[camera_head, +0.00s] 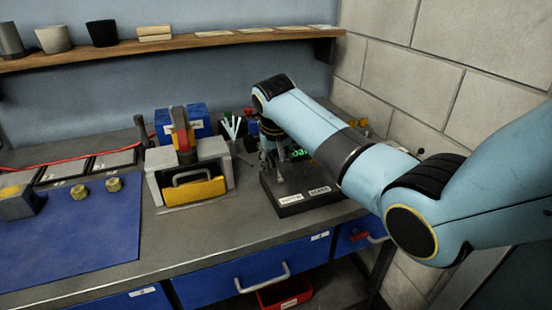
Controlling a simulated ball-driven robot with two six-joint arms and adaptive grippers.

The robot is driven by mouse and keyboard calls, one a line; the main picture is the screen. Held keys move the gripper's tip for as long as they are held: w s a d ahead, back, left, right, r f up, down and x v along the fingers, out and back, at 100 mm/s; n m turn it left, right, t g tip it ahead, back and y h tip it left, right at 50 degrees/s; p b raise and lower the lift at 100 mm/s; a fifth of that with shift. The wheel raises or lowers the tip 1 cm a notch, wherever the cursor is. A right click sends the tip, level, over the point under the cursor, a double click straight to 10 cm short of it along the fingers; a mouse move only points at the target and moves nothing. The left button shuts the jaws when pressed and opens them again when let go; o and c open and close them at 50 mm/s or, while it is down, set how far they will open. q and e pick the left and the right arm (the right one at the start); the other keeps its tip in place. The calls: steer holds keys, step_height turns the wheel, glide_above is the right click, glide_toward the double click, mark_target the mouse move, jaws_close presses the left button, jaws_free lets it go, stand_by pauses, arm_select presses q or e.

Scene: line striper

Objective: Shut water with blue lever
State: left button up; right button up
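A dark box (314,205) with two white labels on its front edge stands on the grey workbench, right of the middle. I cannot make out a blue lever; my arm and gripper cover part of the box. My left gripper is out of view.
A grey case (158,158) with a yellow front stands left of the box, with a blue box (198,118) behind it. A blue mat (75,235) lies at left. A shelf (200,42) runs above, and a block wall (465,60) closes the right side.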

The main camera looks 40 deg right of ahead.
jaws_close()
stand_by(0.5)
